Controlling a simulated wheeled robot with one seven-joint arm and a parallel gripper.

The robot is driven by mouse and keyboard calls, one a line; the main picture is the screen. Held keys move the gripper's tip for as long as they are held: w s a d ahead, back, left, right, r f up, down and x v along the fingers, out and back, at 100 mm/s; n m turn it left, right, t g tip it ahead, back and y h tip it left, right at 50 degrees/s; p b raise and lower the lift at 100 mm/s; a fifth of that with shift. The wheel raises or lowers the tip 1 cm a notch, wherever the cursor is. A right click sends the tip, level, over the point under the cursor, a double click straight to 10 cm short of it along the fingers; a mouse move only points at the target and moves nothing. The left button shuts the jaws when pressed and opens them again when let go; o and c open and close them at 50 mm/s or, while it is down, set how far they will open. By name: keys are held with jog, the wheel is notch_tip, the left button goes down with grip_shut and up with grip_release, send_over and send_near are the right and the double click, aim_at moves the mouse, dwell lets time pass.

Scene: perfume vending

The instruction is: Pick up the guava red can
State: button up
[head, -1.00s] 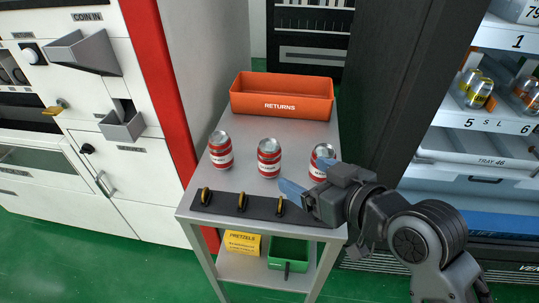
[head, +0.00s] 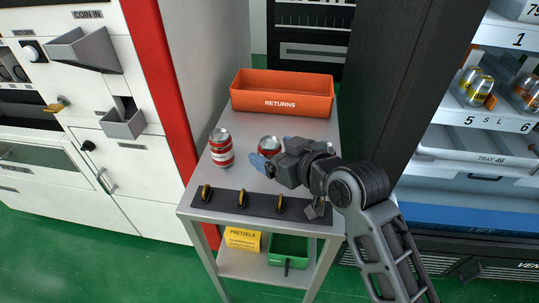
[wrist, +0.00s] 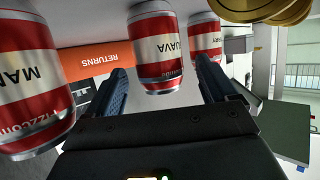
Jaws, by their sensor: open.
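The guava can (wrist: 157,48), red and silver and lettered "UAVA", appears upside down in the wrist view, between my two fingertips in the picture. In the head view it is the middle can (head: 269,142), upright on the grey table and partly covered by my gripper. My gripper (head: 265,165) reaches in from the right, low at the can's front. Its blue fingers also show in the wrist view (wrist: 160,80), apart and with nothing clamped. I cannot tell how deep the can sits between them.
A similar red can (head: 221,150) stands to the left.

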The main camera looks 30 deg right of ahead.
jog(key=shift+x, duration=1.25)
jog(key=shift+c, duration=0.4)
jog(key=c, duration=1.1)
jog(key=shift+r, duration=0.1)
